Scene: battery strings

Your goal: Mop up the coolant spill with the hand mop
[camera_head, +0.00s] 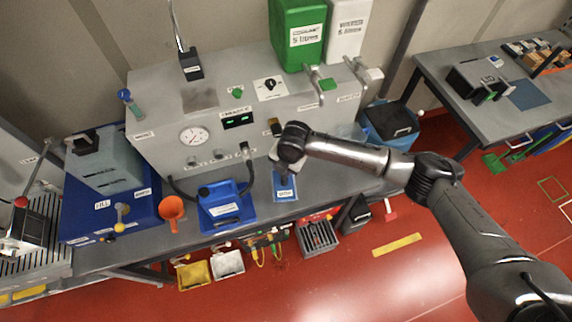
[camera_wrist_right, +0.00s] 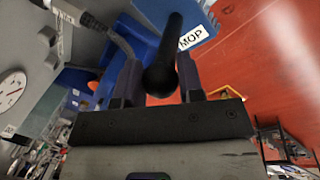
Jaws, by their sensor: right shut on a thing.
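My right gripper (camera_wrist_right: 160,64) is shut on the black handle (camera_wrist_right: 166,55) of the hand mop. The handle's rounded end points toward the wrist camera. Beyond it is a blue holder (camera_wrist_right: 150,12) with a white MOP label. In the head view my right gripper (camera_head: 284,172) is over this blue holder (camera_head: 291,191) at the bench's front edge. My wrist hides most of the mop there, and I cannot tell whether its head is still in the holder. I cannot make out the coolant spill in either view. My left gripper is not in view.
A blue jug (camera_head: 220,204) with dark hoses stands left of the holder, and an orange funnel (camera_head: 172,210) further left. A grey panel with a gauge (camera_head: 194,136) rises behind. Green (camera_head: 298,36) and white (camera_head: 347,32) canisters stand on top. A second table (camera_head: 490,115) is at right.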

